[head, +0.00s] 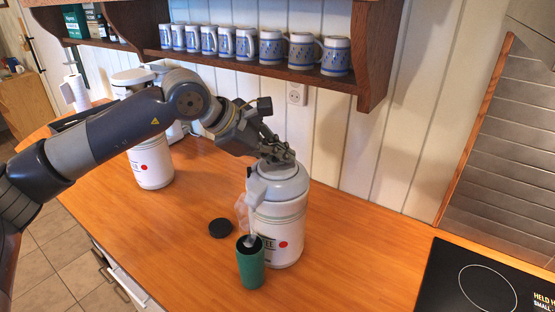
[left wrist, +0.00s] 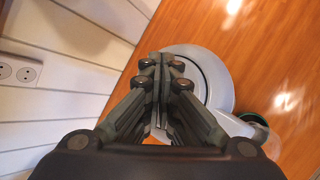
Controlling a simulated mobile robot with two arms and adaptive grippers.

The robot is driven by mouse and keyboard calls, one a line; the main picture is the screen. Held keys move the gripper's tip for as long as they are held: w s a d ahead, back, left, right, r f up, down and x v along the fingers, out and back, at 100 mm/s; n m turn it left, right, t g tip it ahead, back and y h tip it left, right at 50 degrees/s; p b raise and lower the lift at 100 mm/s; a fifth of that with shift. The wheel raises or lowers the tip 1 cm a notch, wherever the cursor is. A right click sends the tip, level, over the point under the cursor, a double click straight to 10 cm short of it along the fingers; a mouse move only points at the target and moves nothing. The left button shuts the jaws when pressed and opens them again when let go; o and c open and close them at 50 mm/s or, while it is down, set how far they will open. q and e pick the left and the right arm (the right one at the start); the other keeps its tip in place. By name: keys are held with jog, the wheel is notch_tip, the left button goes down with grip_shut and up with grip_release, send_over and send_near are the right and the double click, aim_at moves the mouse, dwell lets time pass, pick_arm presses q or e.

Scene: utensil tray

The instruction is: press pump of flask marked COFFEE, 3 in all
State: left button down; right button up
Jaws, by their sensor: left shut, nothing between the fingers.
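A white flask (head: 275,228) with a grey top stands at the middle of the counter; its label shows only a final "EE" beside a red dot. My left gripper (head: 277,158) is shut and empty, its fingertips at the flask's top, touching or just above it. In the left wrist view the shut fingertips (left wrist: 163,60) lie over the grey round top (left wrist: 215,72). A green cup (head: 251,268) stands below the flask's spout (head: 256,189); pale translucent wisps show between them. A second white flask (head: 153,168) with a red dot stands further left, its label mostly hidden. My right gripper is not in view.
A black lid (head: 220,228) lies left of the cup. A shelf (head: 300,77) with several blue-patterned mugs hangs above and behind. A black cooktop (head: 440,280) is at the right. The counter (head: 350,260) between flask and cooktop is clear.

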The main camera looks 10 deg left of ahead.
aim_at(279, 167)
pick_arm(q)
jog(key=shift+f, duration=0.15)
jog(key=shift+w+r+p, duration=0.1)
jog(key=shift+r+p, duration=0.65)
jog(key=shift+r, duration=0.7)
jog(key=shift+r, duration=0.15)
notch_tip(279, 167, up, 5)
jog(key=shift+f+p, duration=0.1)
jog(key=shift+p, duration=1.1)
dwell(0.4)
